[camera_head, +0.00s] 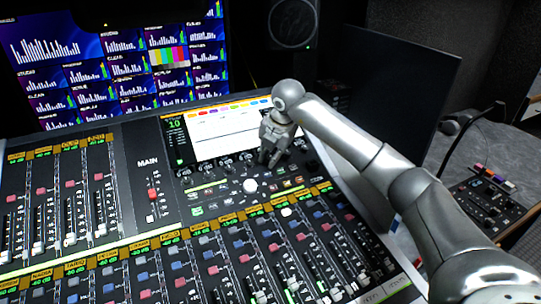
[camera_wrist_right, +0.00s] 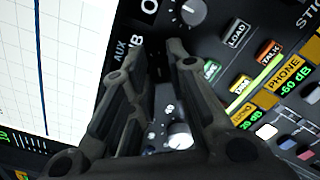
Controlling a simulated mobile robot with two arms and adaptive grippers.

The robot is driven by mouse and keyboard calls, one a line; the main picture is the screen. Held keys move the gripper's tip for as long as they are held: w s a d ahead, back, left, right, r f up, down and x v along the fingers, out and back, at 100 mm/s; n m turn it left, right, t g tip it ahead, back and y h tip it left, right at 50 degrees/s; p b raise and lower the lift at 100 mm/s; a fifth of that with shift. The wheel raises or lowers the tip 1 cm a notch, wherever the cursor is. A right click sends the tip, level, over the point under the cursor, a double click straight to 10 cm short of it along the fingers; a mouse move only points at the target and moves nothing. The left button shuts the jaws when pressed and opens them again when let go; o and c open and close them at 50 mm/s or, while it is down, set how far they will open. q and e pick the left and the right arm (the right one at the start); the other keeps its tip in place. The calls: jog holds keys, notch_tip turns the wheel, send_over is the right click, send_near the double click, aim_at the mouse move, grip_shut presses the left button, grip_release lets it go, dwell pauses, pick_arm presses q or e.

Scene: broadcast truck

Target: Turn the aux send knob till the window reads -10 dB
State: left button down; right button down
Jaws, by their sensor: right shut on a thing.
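The mixing console (camera_head: 130,190) has a lit screen (camera_head: 225,135) with a row of small dark knobs (camera_head: 207,169) under it. A green readout (camera_head: 174,123) at the screen's left shows "10"; I cannot make out a sign or unit. My right gripper (camera_head: 270,155) reaches down to the panel at the screen's lower right corner. It is shut on a knob, which the fingers mostly hide. My left gripper is not in view.
A white ball (camera_head: 249,185) and lit buttons (camera_head: 290,182) lie just below the gripper. In the wrist view another dark knob (camera_wrist_right: 187,12) with a white pointer sits beyond the fingers. Fader rows fill the front and left. A dark monitor (camera_head: 395,90) stands behind my arm.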

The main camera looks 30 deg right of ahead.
jog(key=shift+m, duration=0.5)
jog(key=c, duration=1.4)
grip_release()
jog(key=shift+o, duration=0.2)
jog(key=v, duration=1.2)
